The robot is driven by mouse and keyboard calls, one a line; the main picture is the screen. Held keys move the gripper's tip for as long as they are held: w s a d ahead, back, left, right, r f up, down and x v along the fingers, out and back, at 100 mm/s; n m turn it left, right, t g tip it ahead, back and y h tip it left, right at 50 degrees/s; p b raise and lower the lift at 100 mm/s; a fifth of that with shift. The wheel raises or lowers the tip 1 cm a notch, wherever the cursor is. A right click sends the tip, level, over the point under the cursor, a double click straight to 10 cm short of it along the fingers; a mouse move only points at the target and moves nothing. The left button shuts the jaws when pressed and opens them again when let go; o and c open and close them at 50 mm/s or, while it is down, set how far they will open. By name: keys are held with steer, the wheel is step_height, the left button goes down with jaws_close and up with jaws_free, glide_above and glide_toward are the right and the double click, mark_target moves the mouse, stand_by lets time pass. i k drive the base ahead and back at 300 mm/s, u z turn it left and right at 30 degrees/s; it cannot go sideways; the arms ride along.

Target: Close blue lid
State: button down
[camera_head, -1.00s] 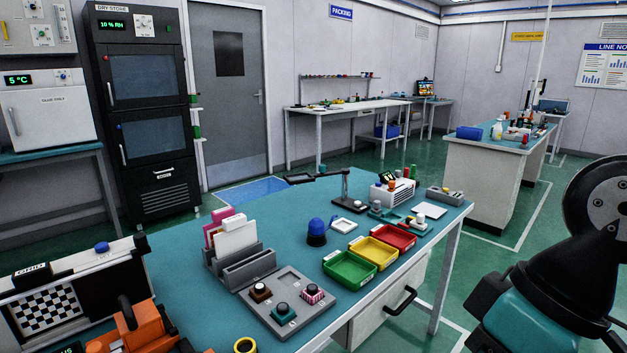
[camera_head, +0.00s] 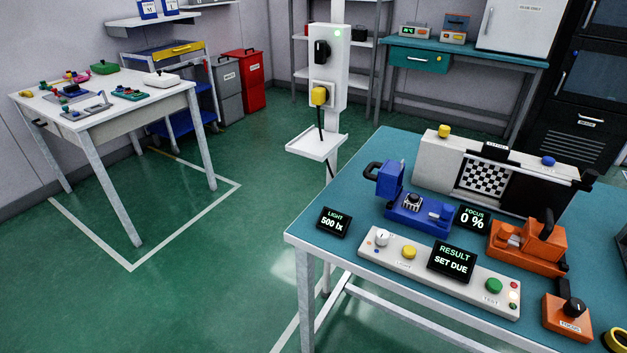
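A blue fixture (camera_head: 432,218) stands on the teal bench top, near its left end. Its blue lid (camera_head: 390,181) is open and stands up at the fixture's left side, with a black handle (camera_head: 372,170) sticking out to the left. A small dark square part with a round top (camera_head: 413,202) sits uncovered in the fixture's base. My gripper is not in view, and no part of my arm shows near the fixture.
A control panel (camera_head: 380,254) with buttons and a "SET DUE" display lies in front. A "FOCUS 0 %" display (camera_head: 473,219) and an orange fixture (camera_head: 527,245) stand to the right. A checkerboard unit (camera_head: 440,160) is behind. Floor left of the bench (camera_head: 290,240) is clear.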

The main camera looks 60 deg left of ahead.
mark_target(389, 178)
steer(key=u, duration=0.8)
steer(key=k, duration=1.1)
steer(key=u, duration=1.35)
steer(key=i, duration=1.3)
steer(key=z, duration=0.9)
steer(key=i, duration=1.1)
steer(key=z, duration=0.2)
